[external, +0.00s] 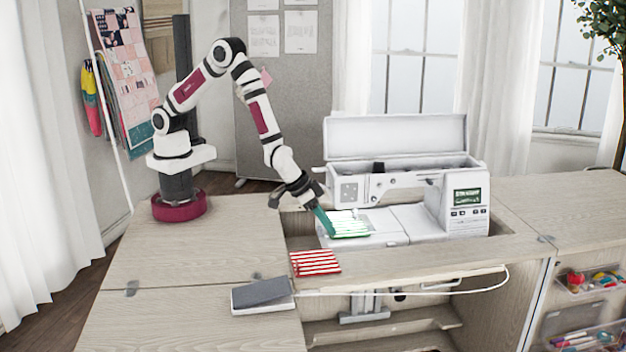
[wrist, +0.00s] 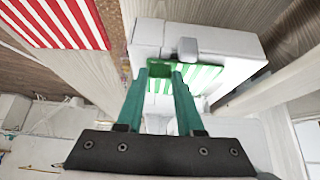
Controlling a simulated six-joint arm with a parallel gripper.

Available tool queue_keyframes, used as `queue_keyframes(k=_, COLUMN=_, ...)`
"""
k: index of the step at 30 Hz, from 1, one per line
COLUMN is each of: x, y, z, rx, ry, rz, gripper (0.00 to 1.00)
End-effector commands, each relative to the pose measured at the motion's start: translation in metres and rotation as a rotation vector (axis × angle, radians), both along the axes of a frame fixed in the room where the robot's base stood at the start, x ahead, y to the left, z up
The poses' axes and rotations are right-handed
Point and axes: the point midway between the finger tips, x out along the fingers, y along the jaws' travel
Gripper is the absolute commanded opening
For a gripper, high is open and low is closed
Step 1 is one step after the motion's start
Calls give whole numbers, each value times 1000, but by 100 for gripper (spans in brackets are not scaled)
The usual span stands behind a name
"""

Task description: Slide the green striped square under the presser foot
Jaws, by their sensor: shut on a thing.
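The green striped square (external: 350,225) lies over the left part of the sewing machine's white bed, under the machine's arm end. My gripper (external: 322,220) is shut on its left edge.
A red striped square (external: 315,263) lies on the cabinet's front ledge, and shows in the wrist view (wrist: 55,22). A dark grey and white book-like block (external: 262,295) lies front left. The machine's raised lid (external: 395,138) stands behind. The left tabletop (external: 190,255) is mostly clear.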

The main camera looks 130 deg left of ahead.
Motion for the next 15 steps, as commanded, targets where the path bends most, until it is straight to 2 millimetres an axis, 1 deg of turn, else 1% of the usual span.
queue_keyframes(k=2, x=0, y=0, z=0, rx=0, ry=0, rz=0, gripper=0)
queue_keyframes(k=3, x=0, y=0, z=0, rx=0, ry=0, rz=0, gripper=43)
queue_keyframes(k=7, x=0, y=0, z=0, rx=0, ry=0, rz=0, gripper=67)
queue_keyframes(k=8, x=0, y=0, z=0, rx=0, ry=0, rz=0, gripper=71)
queue_keyframes(k=15, x=0, y=0, z=0, rx=0, ry=0, rz=0, gripper=71)
